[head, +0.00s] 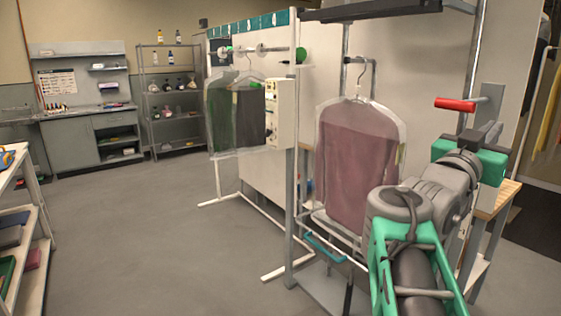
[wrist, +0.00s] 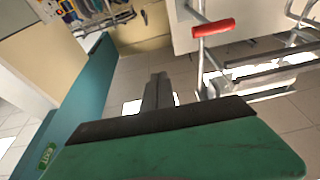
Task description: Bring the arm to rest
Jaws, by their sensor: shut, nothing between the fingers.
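My arm rises from the bottom right of the head view, bent, with its green and grey links in front of the rail. My gripper (head: 490,132) is at its far end, by the right side of the white panel and just below a red handle (head: 455,104). In the wrist view, the dark fingers of my gripper (wrist: 158,82) are together with nothing between them. The red handle also shows in the wrist view (wrist: 213,28), apart from the fingers.
A bagged mauve garment (head: 358,165) hangs close to the left of my arm. Further back, bagged green and dark garments (head: 222,115) hang on a rail. A wooden-topped bench (head: 497,198) stands beside my arm. The grey floor (head: 150,235) at left is clear.

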